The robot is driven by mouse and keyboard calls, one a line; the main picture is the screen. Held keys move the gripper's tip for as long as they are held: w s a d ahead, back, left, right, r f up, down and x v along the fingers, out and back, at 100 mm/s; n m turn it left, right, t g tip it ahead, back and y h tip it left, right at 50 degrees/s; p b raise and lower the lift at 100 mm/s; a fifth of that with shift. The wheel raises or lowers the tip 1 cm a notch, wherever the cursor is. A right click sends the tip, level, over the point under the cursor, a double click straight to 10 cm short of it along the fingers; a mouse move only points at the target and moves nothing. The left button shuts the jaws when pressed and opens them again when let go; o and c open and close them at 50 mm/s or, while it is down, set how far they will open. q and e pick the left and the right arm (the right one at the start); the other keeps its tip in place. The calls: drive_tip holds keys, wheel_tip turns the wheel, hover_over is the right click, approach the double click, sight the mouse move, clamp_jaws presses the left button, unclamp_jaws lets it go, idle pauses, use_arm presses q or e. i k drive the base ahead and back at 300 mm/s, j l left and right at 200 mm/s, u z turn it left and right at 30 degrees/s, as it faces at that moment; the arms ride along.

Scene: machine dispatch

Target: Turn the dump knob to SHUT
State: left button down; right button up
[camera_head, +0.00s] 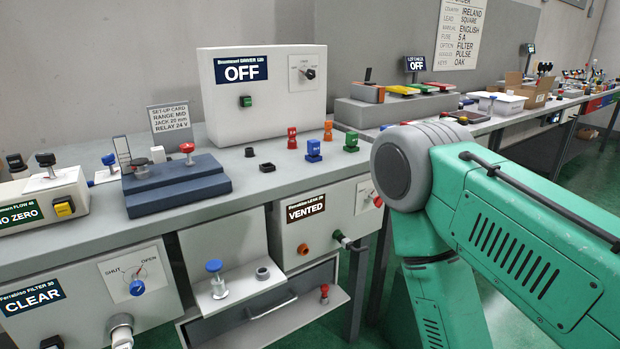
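A blue knob (137,287) sits on a white dial plate marked SHUT and OPEN. It is on the front of the Ferrabiso FILTER 30 box (80,300) at the lower left, below the bench top. A small red pointer mark above the knob appears to lie nearer OPEN than SHUT. No word "dump" is readable on this dial. The box's display (32,294) reads CLEAR. Neither gripper is in view. My green right arm fills the right side of the picture, and its hand is outside the frame.
A white pipe fitting (121,330) sticks out below the knob. To its right are a small shelf with a blue-topped plunger (216,279) and an open drawer (270,312). The VENTED box (328,221) hangs further right. A blue stepped block (176,184) stands on the bench (265,215).

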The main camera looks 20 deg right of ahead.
sight(378, 203)
drive_tip(key=z, duration=1.1)
